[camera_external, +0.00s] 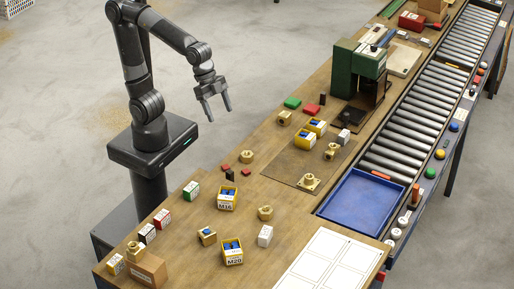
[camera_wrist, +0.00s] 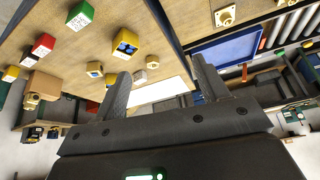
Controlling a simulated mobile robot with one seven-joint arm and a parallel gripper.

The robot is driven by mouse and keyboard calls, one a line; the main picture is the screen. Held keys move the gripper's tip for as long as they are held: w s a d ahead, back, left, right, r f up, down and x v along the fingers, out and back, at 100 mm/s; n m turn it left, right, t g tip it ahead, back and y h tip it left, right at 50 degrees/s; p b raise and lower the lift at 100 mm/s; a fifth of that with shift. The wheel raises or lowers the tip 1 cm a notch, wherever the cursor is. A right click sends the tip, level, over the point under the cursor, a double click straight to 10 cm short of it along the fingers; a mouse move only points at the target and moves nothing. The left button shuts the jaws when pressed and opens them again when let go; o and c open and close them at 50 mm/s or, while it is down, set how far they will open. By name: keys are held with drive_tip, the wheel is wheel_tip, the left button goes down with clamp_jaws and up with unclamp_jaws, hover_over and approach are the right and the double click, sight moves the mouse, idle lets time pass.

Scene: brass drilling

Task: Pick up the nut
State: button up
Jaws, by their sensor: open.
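Several brass pieces lie on the wooden workbench (camera_external: 190,262); I cannot tell for sure which is the nut. Nut-like brass pieces are one (camera_external: 265,212) near the bench middle and one (camera_external: 246,156) near its left edge. Another brass piece (camera_external: 284,118) lies farther back. A brass fitting (camera_external: 310,181) with a flange sits on a dark mat, with another brass piece (camera_external: 331,150) behind it. My gripper (camera_external: 217,107) is open and empty, raised beside the bench's left edge, apart from all pieces. In the wrist view, both fingers (camera_wrist: 161,72) stand apart with nothing between them.
Yellow boxes (camera_external: 227,202) with blue contents, small coloured boxes and a cardboard box (camera_external: 147,270) crowd the near bench. A blue tray (camera_external: 362,203) lies beside the roller conveyor (camera_external: 428,107). A green machine (camera_external: 358,68) stands at the back. White sheets (camera_external: 330,258) lie at front right.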

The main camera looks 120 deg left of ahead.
drive_tip(key=w+d+f+m, duration=0.25)
drive_tip(key=w+d, duration=0.25)
drive_tip(key=w, duration=0.7)
drive_tip(key=m+g+h, duration=0.1)
approach(266, 210)
drive_tip(key=x, duration=0.3)
drive_tip(key=shift+w+d, duration=0.1)
drive_tip(key=shift+d, duration=0.05)
drive_tip(key=shift+a+x, duration=0.15)
drive_tip(key=shift+x, duration=1.2)
drive_tip(key=shift+a+x, duration=0.1)
drive_tip(key=shift+x, duration=1.3)
drive_tip(key=shift+f, duration=0.1)
drive_tip(key=shift+c, duration=0.2)
drive_tip(key=c, duration=1.2)
drive_tip(key=shift+c, duration=0.5)
